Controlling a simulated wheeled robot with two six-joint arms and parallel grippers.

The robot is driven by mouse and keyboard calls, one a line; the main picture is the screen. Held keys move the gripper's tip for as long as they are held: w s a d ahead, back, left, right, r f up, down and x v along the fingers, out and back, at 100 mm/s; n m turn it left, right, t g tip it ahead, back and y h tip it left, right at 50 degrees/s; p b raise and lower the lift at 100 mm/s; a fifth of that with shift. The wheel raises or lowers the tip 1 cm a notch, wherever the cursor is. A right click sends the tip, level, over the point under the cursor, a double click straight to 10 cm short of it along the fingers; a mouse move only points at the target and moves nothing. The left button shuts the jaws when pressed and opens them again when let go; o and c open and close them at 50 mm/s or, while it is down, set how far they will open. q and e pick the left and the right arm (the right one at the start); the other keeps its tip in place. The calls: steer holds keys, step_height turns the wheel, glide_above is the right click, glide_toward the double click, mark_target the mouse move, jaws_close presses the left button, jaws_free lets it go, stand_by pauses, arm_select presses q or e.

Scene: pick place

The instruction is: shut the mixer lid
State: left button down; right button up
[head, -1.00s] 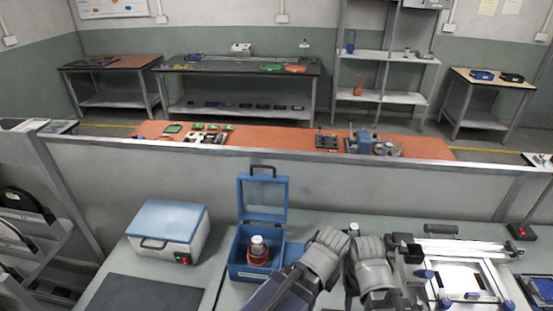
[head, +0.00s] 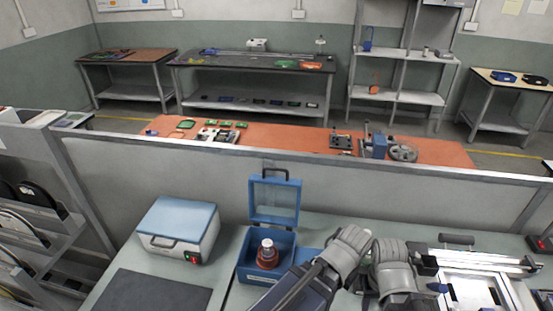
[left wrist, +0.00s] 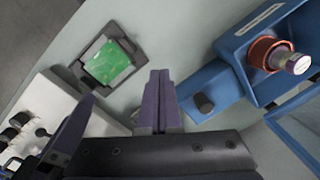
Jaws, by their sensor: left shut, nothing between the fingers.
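The blue mixer (head: 245,262) stands on the near bench with its framed lid (head: 273,201) upright and open, a dark handle on its top edge. A red-brown jar with a pale cap (head: 267,254) sits inside it. In the left wrist view the mixer (left wrist: 240,52), the jar (left wrist: 272,54) and part of the lid (left wrist: 303,126) are at the right. My left gripper (left wrist: 160,80) is shut and empty, apart from the mixer and to the left of it in that view. In the head view my left arm is right of the mixer; its fingertips are hidden. My right gripper's fingers do not show.
A blue-and-white box-shaped device (head: 178,230) stands left of the mixer, behind a dark mat (head: 150,292). A white framed fixture (head: 470,285) is at the right. A low partition (head: 215,183) runs behind the bench.

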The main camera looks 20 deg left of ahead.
arm_select(q)
steer(key=w+a+r+n+t+p, duration=0.1)
steer(key=w+a+r+n+p, duration=0.1)
steer(key=w+a+r+p, duration=0.55)
steer(key=w+a+r+n+t+p, duration=0.15)
steer(key=w+a+r+p, duration=0.25)
steer(key=w+r+p, duration=0.5)
steer(key=w+a+r+n+p, duration=0.1)
steer(key=w+a+r+p, duration=0.2)
steer(key=a, duration=0.5)
steer(key=w+a+r+n+t+p, duration=0.1)
steer(key=w+a+r+n+p, duration=0.1)
steer(key=w+a+r+p, duration=0.2)
steer(key=w+a+r, duration=0.2)
steer(key=w+a, duration=0.2)
steer(key=shift+a, duration=0.3)
steer(key=shift+f+t, duration=0.15)
steer(key=shift+t, duration=0.1)
steer(key=d+b+x, duration=0.1)
steer(key=b+x, duration=0.8)
steer(key=x, duration=0.1)
steer(key=s, duration=0.4)
steer(key=shift+d, duration=0.15)
steer(key=shift+w, duration=0.1)
